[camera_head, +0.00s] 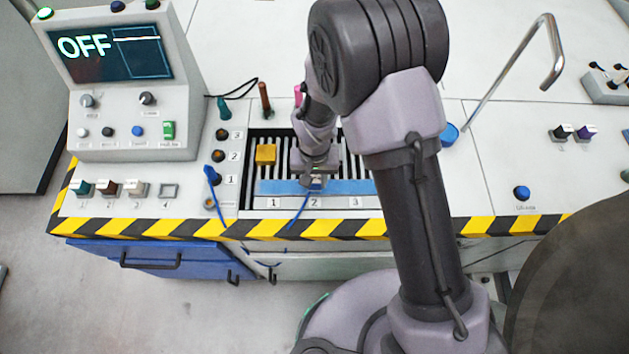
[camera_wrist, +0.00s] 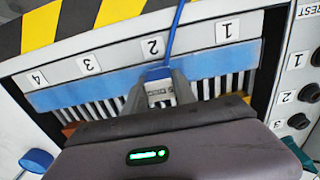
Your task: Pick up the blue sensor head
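The blue sensor head (camera_wrist: 158,88) shows in the wrist view as a small box with a pale label and a blue cable leaving its top. It is at the blue strip by label 2. In the head view, it is mostly hidden under my gripper (camera_head: 316,178). In the wrist view, the fingers of my gripper (camera_wrist: 160,96) stand close on both sides of the sensor head. Whether they press on it cannot be told. Whether the head touches the slotted bed is also unclear.
A yellow block (camera_head: 265,154) sits on the slotted bed, left of my gripper. A blue plug (camera_head: 213,175) with a cable stands further left. The control console (camera_head: 125,85) is at the left. A bent metal rod (camera_head: 510,68) and a blue round part (camera_head: 450,134) are at the right.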

